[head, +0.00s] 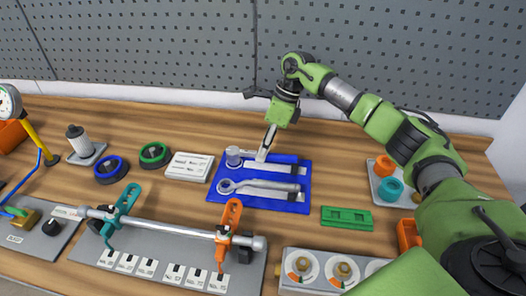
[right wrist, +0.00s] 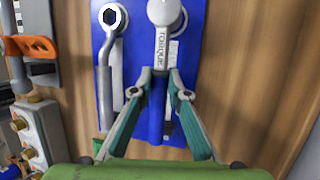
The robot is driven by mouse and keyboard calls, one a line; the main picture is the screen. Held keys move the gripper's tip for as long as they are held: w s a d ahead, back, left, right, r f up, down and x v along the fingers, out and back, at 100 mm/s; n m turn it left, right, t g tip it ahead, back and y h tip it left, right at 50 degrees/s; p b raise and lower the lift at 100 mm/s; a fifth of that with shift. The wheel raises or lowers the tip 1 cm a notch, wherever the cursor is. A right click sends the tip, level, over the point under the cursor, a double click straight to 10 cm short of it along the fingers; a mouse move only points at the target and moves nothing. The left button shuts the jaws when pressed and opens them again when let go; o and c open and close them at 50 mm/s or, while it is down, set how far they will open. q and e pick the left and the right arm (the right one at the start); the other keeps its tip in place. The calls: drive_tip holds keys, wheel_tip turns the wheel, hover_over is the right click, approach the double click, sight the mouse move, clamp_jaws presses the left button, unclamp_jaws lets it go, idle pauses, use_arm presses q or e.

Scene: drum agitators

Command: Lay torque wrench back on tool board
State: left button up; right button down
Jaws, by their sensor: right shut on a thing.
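The blue tool board (head: 217,190) lies flat at the middle of the bench. The torque wrench (head: 284,158), with a grey round head and a blue handle, is over the board's far slot. It lies along the board's long side, and I cannot tell whether it touches the board. My right gripper (head: 263,155) points down and is shut on its shank. In the right wrist view, the gripper (right wrist: 160,73) closes on the torque wrench (right wrist: 162,45) just below its "TORQUE" label. A grey ring spanner (head: 262,188) lies on the board's near half. My left gripper is out of view.
A white labelled block (head: 189,167) and a green slotted block (head: 346,218) flank the board. A shaft (head: 165,228) with orange and teal clamps stands in front. A grey tray with teal and orange parts (head: 390,188) is at right. Bare wood lies behind the board.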

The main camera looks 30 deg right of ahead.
drive_tip(key=shift+f+b, duration=0.3)
drive_tip(key=shift+f, duration=0.05)
idle(0.4)
drive_tip(key=c, duration=1.9)
unclamp_jaws()
drive_tip(key=shift+d+r, duration=0.1)
drive_tip(key=v, duration=1.2)
